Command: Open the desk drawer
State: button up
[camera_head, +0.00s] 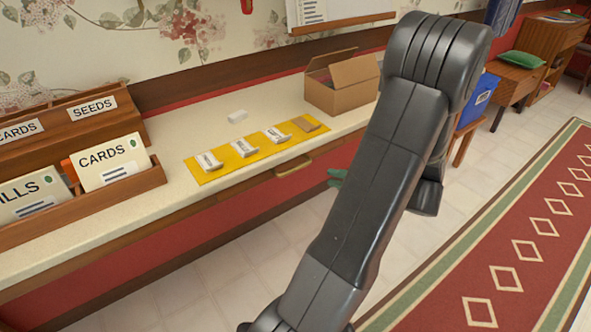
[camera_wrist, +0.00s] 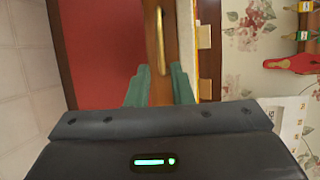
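The desk drawer (camera_head: 262,187) has a wooden front under the pale desktop and looks shut. Its brass handle (camera_head: 294,167) is a horizontal bar on that front. In the wrist view the handle (camera_wrist: 159,28) lies ahead of the fingertips, roughly in line with the gap between them. My gripper (camera_head: 337,177) shows only as green fingertips to the right of the handle, partly hidden behind my arm. In the wrist view my gripper (camera_wrist: 160,72) is open, with wood visible between its two green fingers. It holds nothing and appears apart from the handle.
A stool with a blue bin (camera_head: 481,97) stands to the right. The floor before the drawer looks clear.

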aim_at(297, 170)
jog(key=x, duration=1.3)
jog(key=shift+b, duration=0.4)
jog(key=shift+c, duration=0.4)
grip_shut()
